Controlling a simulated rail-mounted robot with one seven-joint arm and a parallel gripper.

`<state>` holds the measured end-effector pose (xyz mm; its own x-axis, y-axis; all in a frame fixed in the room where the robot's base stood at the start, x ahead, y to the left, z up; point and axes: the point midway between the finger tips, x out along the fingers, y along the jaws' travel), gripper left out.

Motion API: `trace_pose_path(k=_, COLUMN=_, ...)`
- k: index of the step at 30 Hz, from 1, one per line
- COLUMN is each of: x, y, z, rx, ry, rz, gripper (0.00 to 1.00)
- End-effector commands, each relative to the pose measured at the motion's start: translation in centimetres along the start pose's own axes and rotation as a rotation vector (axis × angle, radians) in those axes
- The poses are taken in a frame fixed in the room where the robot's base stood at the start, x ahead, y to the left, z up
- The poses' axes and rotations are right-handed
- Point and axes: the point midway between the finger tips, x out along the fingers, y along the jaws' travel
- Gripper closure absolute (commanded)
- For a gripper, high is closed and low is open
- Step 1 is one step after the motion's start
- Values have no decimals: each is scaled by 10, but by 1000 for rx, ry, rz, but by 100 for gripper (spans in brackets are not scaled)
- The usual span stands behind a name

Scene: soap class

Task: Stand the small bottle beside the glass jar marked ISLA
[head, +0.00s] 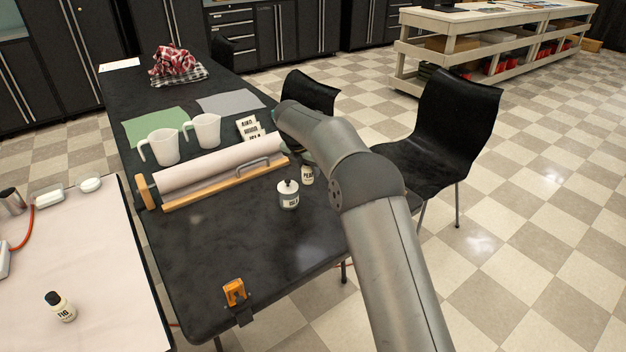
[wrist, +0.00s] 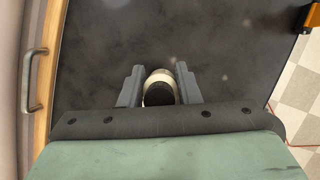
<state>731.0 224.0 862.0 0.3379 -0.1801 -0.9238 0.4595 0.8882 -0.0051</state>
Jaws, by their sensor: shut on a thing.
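In the head view, the white-looking jar with a dark knob on its lid (head: 288,197) stands on the black table; its small label appears to read ISLA. The small cream bottle marked PEAR (head: 307,176) is just behind it and to its right, beside my arm, which hides its top. I cannot tell from the head view whether it touches the table. In the wrist view, my gripper (wrist: 159,88) is shut on this pale bottle, with its dark round cap (wrist: 158,96) towards the camera. I cannot make out the jar separately in the wrist view.
A paper-roll holder (head: 220,168) lies left of the jar. An orange clamp (head: 235,292) is at the near edge. Another bottle, FIG (head: 61,307), stands on the left table. The front tabletop is clear.

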Motion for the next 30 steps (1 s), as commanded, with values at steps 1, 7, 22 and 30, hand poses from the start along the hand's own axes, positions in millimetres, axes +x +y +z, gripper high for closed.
trace_pose_path(k=1, x=13, y=2, z=3, rx=2, ry=1, rz=-1, gripper=93)
trace_pose_path(k=7, x=38, y=5, z=12, rx=1, ry=-1, rz=0, gripper=93)
trace_pose_path(k=22, x=77, y=7, z=3, rx=1, ry=-2, rz=1, gripper=93)
trace_pose_path(k=30, x=79, y=6, z=2, rx=2, ry=-1, rz=0, gripper=62)
